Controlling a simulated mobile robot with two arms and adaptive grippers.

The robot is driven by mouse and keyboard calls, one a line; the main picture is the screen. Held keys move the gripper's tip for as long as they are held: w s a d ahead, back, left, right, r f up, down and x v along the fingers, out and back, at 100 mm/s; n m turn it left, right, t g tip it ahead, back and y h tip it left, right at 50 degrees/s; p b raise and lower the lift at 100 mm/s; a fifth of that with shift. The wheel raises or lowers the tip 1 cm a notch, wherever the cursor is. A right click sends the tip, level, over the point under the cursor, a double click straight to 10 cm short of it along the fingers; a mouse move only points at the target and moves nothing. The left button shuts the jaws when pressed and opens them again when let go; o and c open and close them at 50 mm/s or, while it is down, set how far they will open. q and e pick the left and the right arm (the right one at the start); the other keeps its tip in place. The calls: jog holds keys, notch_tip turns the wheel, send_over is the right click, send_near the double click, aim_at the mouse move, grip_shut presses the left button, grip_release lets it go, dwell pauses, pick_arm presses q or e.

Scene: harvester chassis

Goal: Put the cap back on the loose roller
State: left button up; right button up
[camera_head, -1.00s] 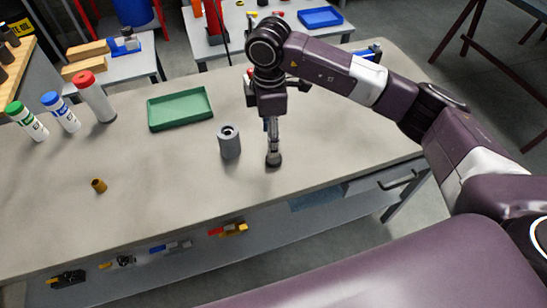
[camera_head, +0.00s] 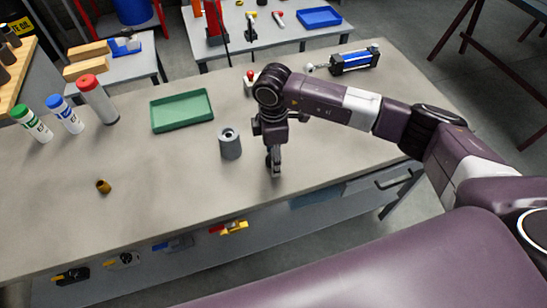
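A grey upright cylinder (camera_head: 230,143) with a hole in its top, seemingly the loose roller, stands on the bench in the middle. My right gripper (camera_head: 274,164) points down just to the right of it, apart from it and close to the bench top. Its fingers are seen nearly edge-on, so I cannot tell whether they are open or shut. A small dark shape shows at the fingertips; whether it is the cap or part of the gripper is unclear. My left gripper is not in view.
A green tray (camera_head: 182,110) lies behind the roller. A red-capped grey bottle (camera_head: 98,100) and two white bottles stand at the left. A small brass-coloured piece (camera_head: 103,186) lies front left. A blue-and-black device (camera_head: 354,60) sits back right. The bench's front left is mostly clear.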

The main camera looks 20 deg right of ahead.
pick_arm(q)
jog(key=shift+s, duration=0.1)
pick_arm(e)
jog(key=shift+c, duration=0.5)
jog(key=c, duration=0.8)
jog(key=shift+c, duration=0.2)
jog(key=shift+r, duration=0.1)
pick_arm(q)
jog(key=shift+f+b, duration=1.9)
pick_arm(e)
notch_tip(320, 180, up, 20)
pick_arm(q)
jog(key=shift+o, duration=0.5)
